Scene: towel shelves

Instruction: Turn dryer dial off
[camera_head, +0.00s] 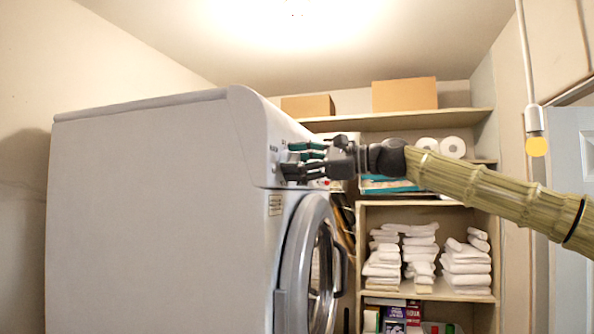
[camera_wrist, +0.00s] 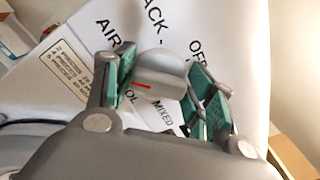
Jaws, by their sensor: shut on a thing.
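The white dryer (camera_head: 150,190) stands at the left in the head view, its control panel facing right. My gripper (camera_head: 298,160) is at that panel, and its fingers hide the dial there. In the wrist view, the pale round dial (camera_wrist: 160,72) with a short red mark sits between the green-padded fingers of my gripper (camera_wrist: 166,78). The fingers are shut on the dial. The panel around it carries printed words, among them "OFF" to the upper right and "MIXED" below. The red mark lies on the dial's left part, not towards "OFF".
The dryer's round door (camera_head: 308,265) is below the panel. Wooden shelves (camera_head: 425,210) with white towels (camera_head: 465,265), paper rolls (camera_head: 452,147) and cardboard boxes (camera_head: 404,95) stand behind.

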